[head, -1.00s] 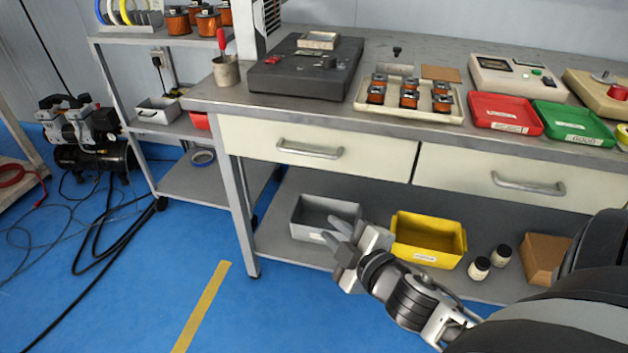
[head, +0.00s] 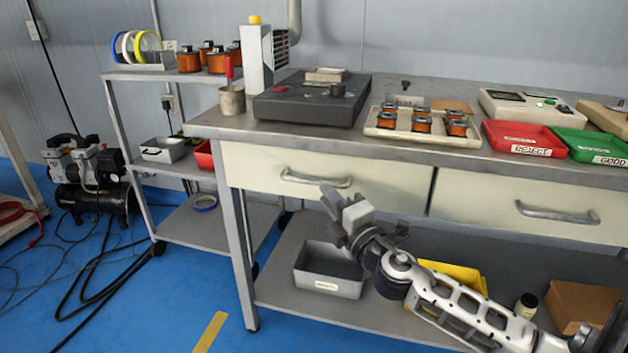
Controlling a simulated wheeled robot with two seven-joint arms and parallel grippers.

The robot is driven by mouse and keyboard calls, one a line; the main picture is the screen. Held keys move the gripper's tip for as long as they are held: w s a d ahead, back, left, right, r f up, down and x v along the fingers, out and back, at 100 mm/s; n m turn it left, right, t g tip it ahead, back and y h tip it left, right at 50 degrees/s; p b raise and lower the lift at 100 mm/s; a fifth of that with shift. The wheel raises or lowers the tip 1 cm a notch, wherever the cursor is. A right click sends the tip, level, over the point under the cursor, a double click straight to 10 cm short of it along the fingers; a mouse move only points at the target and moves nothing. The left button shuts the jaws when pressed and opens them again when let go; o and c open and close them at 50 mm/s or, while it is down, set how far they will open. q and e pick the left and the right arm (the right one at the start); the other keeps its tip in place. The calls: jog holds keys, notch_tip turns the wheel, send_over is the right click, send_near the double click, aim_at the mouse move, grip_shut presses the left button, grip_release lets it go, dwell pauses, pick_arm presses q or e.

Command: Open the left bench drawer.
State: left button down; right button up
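The left bench drawer (head: 262,168) has a cream front under the bench top and looks closed. Its metal bar handle (head: 316,180) runs across the upper middle of the front. My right gripper (head: 342,198) is just below the right end of this handle, in front of the drawer's lower part. Its fingers point up toward the handle and look apart, with nothing between them. I cannot tell whether a finger touches the handle or drawer front. My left gripper is not in view.
The right drawer (head: 470,200) looks closed. A grey bin (head: 325,285) and a yellow bin (head: 468,278), partly behind my arm, stand on the lower shelf (head: 280,300). A shelf cart (head: 190,222) stands left of the bench. Blue floor (head: 150,310) is open at front left.

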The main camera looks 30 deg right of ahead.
aim_at(313, 182)
jog(key=w, duration=0.6)
jog(key=shift+w+d+r, duration=0.2)
jog(key=shift+d+r, duration=0.05)
jog(key=shift+r, duration=0.15)
jog(key=shift+a, duration=0.1)
grip_shut()
